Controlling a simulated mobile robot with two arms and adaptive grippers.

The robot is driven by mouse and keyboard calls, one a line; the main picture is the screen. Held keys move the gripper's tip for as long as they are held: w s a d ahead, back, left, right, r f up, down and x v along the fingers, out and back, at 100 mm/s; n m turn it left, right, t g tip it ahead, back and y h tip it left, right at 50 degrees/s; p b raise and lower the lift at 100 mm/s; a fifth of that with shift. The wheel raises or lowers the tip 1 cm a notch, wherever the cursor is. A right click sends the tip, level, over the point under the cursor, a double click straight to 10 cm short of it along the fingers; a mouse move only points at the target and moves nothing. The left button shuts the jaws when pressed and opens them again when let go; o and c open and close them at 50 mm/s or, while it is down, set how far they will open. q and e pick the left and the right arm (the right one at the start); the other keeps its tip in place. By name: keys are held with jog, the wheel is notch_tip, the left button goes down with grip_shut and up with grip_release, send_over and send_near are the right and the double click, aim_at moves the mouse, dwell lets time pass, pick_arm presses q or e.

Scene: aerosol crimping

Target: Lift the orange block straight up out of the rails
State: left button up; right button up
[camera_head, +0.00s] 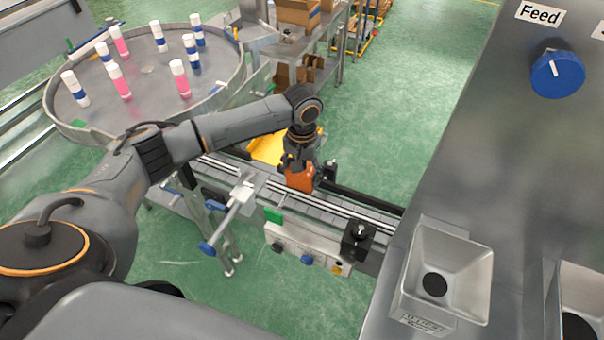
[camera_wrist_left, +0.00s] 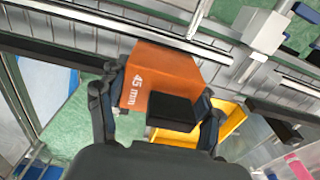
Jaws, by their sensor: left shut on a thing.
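The orange block (camera_head: 299,178) is at the conveyor rails (camera_head: 330,208) in the head view. In the left wrist view the orange block (camera_wrist_left: 165,82) carries the white marking "45 mm" and a black square part on its near face. My left gripper (camera_head: 298,166) comes down on the block from above. In the left wrist view the fingers of my left gripper (camera_wrist_left: 158,105) lie on either side of the block, shut on it. The block overlaps the slatted belt and rails there; I cannot tell whether its underside touches the belt. My right gripper is not in view.
A round table (camera_head: 145,100) with several pink and blue bottles stands at the back left. A yellow bin (camera_head: 266,148) sits just behind the conveyor. A metal bracket (camera_head: 236,204) and a black clamp (camera_head: 357,241) stand along the rails. A large panel with hoppers (camera_head: 446,272) fills the right.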

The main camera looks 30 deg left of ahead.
pick_arm(q)
jog(key=shift+r, duration=1.95)
